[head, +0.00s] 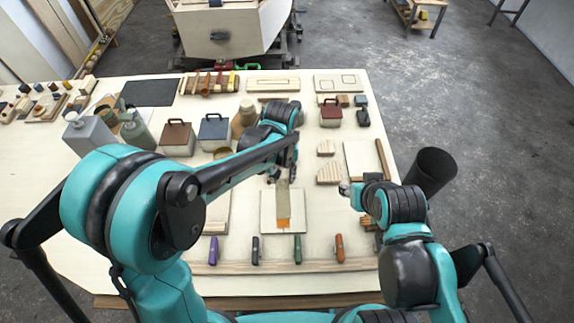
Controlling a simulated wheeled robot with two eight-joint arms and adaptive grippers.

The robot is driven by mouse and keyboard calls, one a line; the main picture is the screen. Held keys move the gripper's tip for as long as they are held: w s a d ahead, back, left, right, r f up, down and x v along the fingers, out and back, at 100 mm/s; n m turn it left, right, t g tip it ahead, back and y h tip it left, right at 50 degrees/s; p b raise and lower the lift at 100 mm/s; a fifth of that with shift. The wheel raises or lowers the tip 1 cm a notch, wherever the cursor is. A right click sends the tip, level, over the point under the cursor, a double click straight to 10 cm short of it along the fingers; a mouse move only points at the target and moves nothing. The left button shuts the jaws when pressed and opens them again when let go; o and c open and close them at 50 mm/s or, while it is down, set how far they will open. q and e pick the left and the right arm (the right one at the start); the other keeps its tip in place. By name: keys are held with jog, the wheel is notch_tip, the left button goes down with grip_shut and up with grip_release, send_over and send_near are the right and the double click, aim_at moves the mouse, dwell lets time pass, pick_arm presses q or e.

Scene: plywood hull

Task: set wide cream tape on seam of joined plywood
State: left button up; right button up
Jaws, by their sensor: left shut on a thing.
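My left gripper (281,176) is over the middle of the table, fingers down. It is shut on the upper end of a tan strip, which I take for the wide cream tape (283,198). The strip hangs over or lies on a pale square plywood piece (268,217); I cannot tell whether it touches. An orange patch (284,224) shows at its lower end. The seam cannot be made out here. My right gripper (347,189) is to the right of that plywood piece, near the table's right side; its finger opening is too small to read.
Wood blocks (329,173) lie between the grippers. Several coloured-handled tools (297,248) lie along the front edge. Lidded boxes (214,131), bottles (135,127) and a dark mat (152,92) stand behind and left. A black cylinder (432,170) is off the right edge.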

pick_arm(q)
jog(key=shift+f+b, duration=2.9)
jog(key=shift+f, duration=0.95)
jog(key=shift+s+f, duration=0.1)
jog(key=shift+s, duration=0.1)
jog(key=o, duration=0.8)
jog(key=shift+w, duration=0.1)
jog(key=shift+o, duration=0.2)
notch_tip(320, 180, up, 12)
jog(key=shift+a, duration=0.1)
